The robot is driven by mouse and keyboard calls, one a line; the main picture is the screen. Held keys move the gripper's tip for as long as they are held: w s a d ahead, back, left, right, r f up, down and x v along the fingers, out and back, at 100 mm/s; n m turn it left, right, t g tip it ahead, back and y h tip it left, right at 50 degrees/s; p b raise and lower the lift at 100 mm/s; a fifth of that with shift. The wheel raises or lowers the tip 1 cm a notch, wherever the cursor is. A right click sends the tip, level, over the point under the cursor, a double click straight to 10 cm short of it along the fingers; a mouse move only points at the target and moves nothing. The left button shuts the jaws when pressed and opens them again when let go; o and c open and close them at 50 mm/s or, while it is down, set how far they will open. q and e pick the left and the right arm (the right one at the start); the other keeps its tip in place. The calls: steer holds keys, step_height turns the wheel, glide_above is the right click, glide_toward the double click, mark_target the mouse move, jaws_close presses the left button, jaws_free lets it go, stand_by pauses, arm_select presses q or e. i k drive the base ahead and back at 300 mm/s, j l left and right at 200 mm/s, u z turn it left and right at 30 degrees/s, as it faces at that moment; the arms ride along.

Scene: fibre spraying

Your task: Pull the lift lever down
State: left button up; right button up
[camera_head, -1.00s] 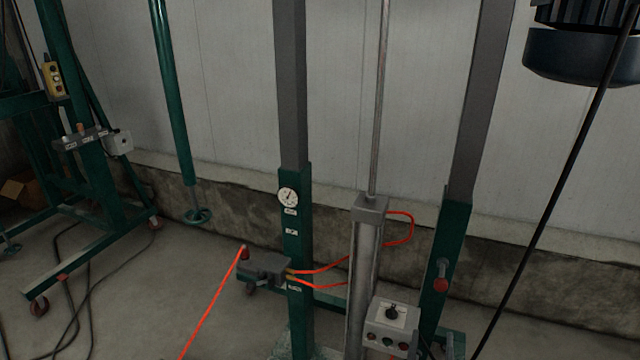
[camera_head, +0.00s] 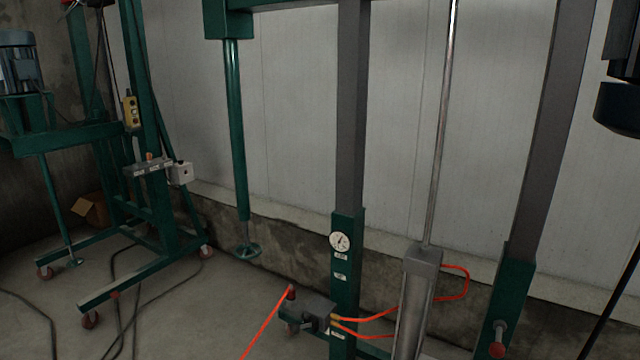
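Several lever-like parts show, and I cannot tell for sure which is the lift lever. A small dark valve block (camera_head: 312,313) sits beside the green lower part of the middle post (camera_head: 345,265), with a short red-tipped piece (camera_head: 291,292) standing up at its left end. A short handle with a red ball end (camera_head: 497,349) hangs down on the right post, near the bottom edge. On the green frame at the left, a small grey lever (camera_head: 137,150) stands on a labelled valve bank (camera_head: 148,168). Neither of my grippers is in view.
A pressure gauge (camera_head: 340,241) is on the middle post. Red hoses (camera_head: 368,318) run to a grey cylinder (camera_head: 413,305). A yellow pendant (camera_head: 131,111) hangs at the left.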

mark_target(295, 328)
steer(key=i+j+z, duration=0.1)
steer(key=j, duration=0.2)
steer(key=i+j+z, duration=0.15)
steer(key=j, duration=0.15)
steer(key=i+j+z, duration=0.1)
steer(key=j, duration=0.25)
steer(key=i+j+z, duration=0.1)
steer(key=j, duration=0.2)
